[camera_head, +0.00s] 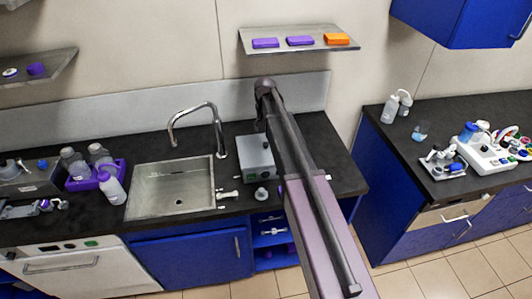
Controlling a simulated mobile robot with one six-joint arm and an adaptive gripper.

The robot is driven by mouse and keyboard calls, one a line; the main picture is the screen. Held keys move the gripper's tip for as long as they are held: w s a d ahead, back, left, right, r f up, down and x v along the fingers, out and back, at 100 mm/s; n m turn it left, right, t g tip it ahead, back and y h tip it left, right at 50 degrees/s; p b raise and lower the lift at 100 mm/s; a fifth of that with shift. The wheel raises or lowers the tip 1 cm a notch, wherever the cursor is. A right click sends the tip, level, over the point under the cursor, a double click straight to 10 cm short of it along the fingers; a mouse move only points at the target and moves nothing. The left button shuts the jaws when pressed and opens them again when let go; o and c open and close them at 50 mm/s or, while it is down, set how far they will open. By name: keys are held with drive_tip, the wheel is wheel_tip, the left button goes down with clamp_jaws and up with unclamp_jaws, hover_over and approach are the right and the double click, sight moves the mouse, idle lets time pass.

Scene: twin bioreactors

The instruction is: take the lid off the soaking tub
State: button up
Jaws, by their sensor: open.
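A grey box (255,157) stands on the dark counter just right of the sink. It has a flat top and a small green mark on its front. It may be the soaking tub, but I cannot tell for sure, and no separate lid can be made out on it. My arm reaches from the bottom of the picture up past the right side of this box and hides the counter behind it. My gripper cannot be seen in this view.
A steel sink (170,187) with a tall faucet (196,126) lies left of the box. A purple tray (84,184) with bottles is further left. A wall shelf (262,34) hangs above. The tiled floor between counters is clear.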

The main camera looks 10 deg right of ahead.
sight(266, 143)
drive_tip(key=shift+f+b, duration=1.5)
drive_tip(key=shift+f, duration=0.3)
drive_tip(key=shift+s+d+f+b, duration=0.1)
drive_tip(key=shift+f+b, duration=1.2)
drive_tip(key=shift+d+f+b, duration=0.1)
drive_tip(key=shift+f+b, duration=1.2)
clamp_jaws()
